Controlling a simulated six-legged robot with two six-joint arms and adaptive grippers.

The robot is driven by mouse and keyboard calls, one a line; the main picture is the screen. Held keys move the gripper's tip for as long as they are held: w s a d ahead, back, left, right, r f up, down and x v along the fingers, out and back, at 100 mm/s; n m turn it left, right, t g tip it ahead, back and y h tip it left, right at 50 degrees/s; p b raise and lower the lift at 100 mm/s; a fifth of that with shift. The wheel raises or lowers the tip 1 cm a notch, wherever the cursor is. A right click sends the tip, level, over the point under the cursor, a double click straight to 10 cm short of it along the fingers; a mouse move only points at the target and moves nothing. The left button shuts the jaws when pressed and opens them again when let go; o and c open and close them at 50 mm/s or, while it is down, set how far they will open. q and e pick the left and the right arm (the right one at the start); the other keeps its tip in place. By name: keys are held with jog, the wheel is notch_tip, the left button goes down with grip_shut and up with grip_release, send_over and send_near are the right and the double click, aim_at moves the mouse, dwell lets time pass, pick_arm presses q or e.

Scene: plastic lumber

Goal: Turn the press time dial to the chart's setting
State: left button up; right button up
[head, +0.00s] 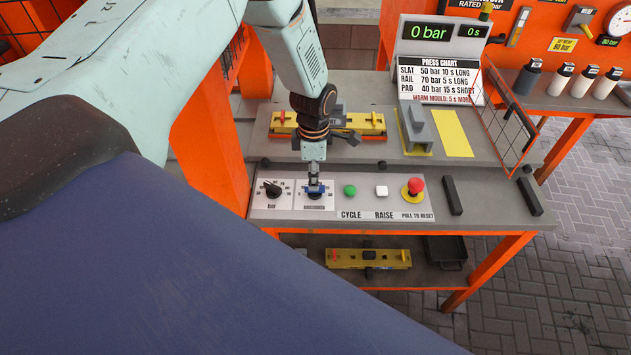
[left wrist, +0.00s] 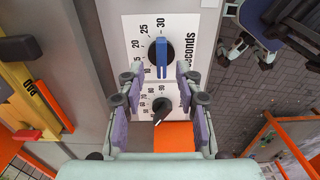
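The press time dial (left wrist: 161,57) has a blue bar knob on a white plate marked "seconds"; its bar runs vertically in the left wrist view, and which mark it points at is unclear. In the head view my left gripper (head: 315,180) is over this dial and partly hides it. In the left wrist view my left gripper (left wrist: 160,78) is open, its fingers apart on either side near the blue knob. The press chart (head: 440,80) reads SLAT 50 bar 10 s LONG, RAIL 70 bar 5 s LONG, PAD 40 bar 15 s SHORT, warm mould 5 s more. My right gripper is not clearly visible.
The black bar dial (head: 273,188) sits left of the time dial. A green button (head: 350,191), white button (head: 382,191) and red stop button (head: 415,186) are to the right. A yellow mould marked PAD (left wrist: 32,85) lies behind the panel. The display (head: 430,32) shows 0 bar.

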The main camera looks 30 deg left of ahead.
pick_arm(q)
jog(key=shift+s+d+f, duration=0.1)
jog(key=shift+s+f, duration=0.05)
jog(key=shift+f, duration=0.5)
jog(key=shift+s+d+f, duration=0.1)
jog(key=shift+f, duration=0.5)
jog(key=shift+w+a+f, duration=0.1)
jog(key=shift+w+f, duration=0.2)
jog(key=shift+f, duration=0.05)
jog(key=shift+s+r, duration=0.15)
jog(key=shift+s, duration=0.05)
jog(key=c, duration=0.4)
grip_shut()
